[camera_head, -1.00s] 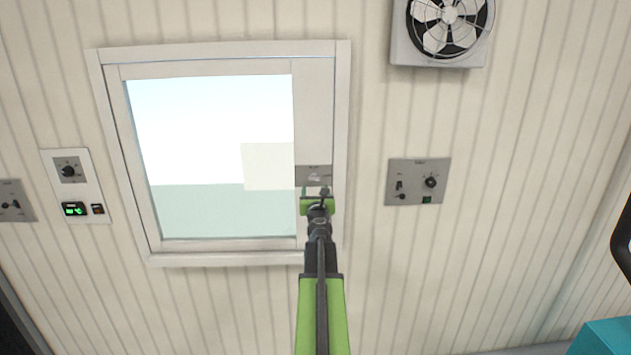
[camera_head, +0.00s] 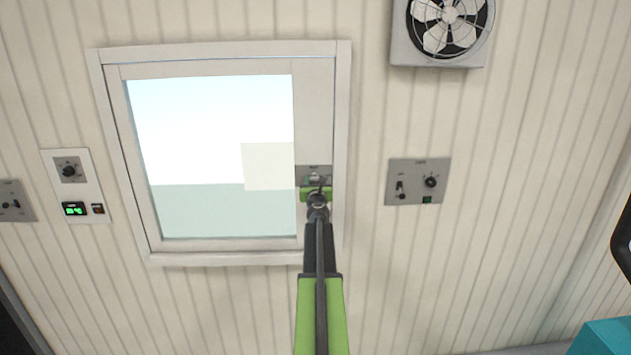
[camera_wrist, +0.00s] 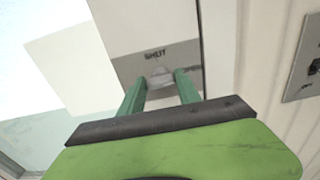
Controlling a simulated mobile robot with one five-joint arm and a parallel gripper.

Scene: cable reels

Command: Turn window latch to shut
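The window (camera_head: 215,160) is set in the wall, with a light frame. A grey latch plate (camera_head: 305,170) is fixed on the right side of its sash. In the wrist view the plate (camera_wrist: 128,68) carries the word SHUT and a second, partly hidden label at its right. The small grey latch (camera_wrist: 160,78) lies just beyond and between my fingertips. My gripper (camera_head: 316,184) is at the plate in the head view. In the wrist view my gripper's (camera_wrist: 158,84) two green fingers are apart, with a gap on either side of the latch. The latch's lower part is hard to make out.
A grey switch panel (camera_head: 418,182) is on the wall right of the window. A fan (camera_head: 447,25) is above it. A white control panel (camera_head: 75,186) is left of the window. A teal object (camera_head: 605,338) is at the lower right.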

